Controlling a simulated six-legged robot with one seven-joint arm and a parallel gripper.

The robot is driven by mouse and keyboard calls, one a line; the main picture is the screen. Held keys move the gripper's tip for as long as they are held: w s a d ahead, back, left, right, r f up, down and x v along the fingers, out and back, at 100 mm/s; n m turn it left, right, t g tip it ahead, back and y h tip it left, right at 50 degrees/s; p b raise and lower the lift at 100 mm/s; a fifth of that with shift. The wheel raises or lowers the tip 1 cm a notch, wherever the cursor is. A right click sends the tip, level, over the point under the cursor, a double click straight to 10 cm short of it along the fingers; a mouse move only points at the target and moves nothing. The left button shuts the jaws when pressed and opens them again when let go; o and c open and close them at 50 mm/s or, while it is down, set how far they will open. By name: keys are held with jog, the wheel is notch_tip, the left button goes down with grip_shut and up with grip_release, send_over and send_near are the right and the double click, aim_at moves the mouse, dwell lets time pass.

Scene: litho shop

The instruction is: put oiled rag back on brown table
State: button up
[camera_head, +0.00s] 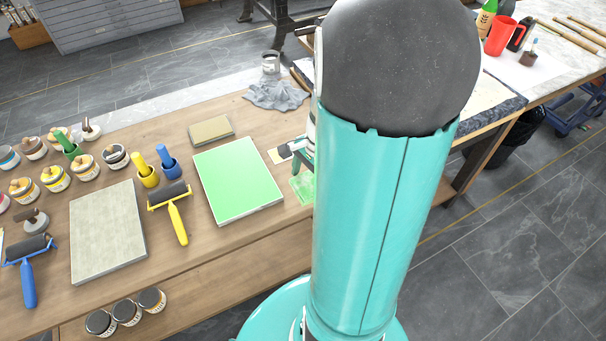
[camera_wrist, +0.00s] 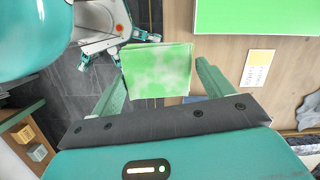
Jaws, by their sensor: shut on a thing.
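The oiled rag appears to be the flat green square with pale cloudy patches (camera_wrist: 157,70), seen between my fingers in the wrist view. My gripper (camera_wrist: 160,82) is shut on it. In the head view a small part of the green rag (camera_head: 302,188) shows at the right of the brown table (camera_head: 202,236), beside my arm. My gripper (camera_head: 303,152) is mostly hidden there behind my arm. In the wrist view the rag is seen over dark floor and the table's edge (camera_wrist: 230,48); I cannot tell whether it touches the table.
A bright green board (camera_head: 238,178) lies left of my gripper, with a tan block (camera_head: 211,130) behind it. A grey crumpled cloth (camera_head: 274,94) lies at the back. A yellow roller (camera_head: 177,210), a grey slab (camera_head: 108,231) and several pots stand farther left. Some bare wood lies between them.

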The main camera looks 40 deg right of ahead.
aim_at(306, 169)
jog(key=w+d, duration=0.1)
jog(key=w+d+f, duration=0.2)
jog(key=w, duration=0.1)
jog(key=shift+w+f, duration=0.1)
jog(key=shift+f, duration=0.15)
jog(key=w+d+f, duration=0.1)
jog(key=f, duration=0.1)
jog(key=w+d+f, duration=0.2)
jog(key=w+f, duration=0.1)
jog(key=shift+f, duration=0.3)
jog(key=shift+w+d+f, duration=0.1)
jog(key=shift+w+f, duration=0.05)
jog(key=shift+f, duration=1.55)
jog(key=shift+f, duration=0.1)
jog(key=o, duration=1.3)
jog(key=shift+c, duration=0.2)
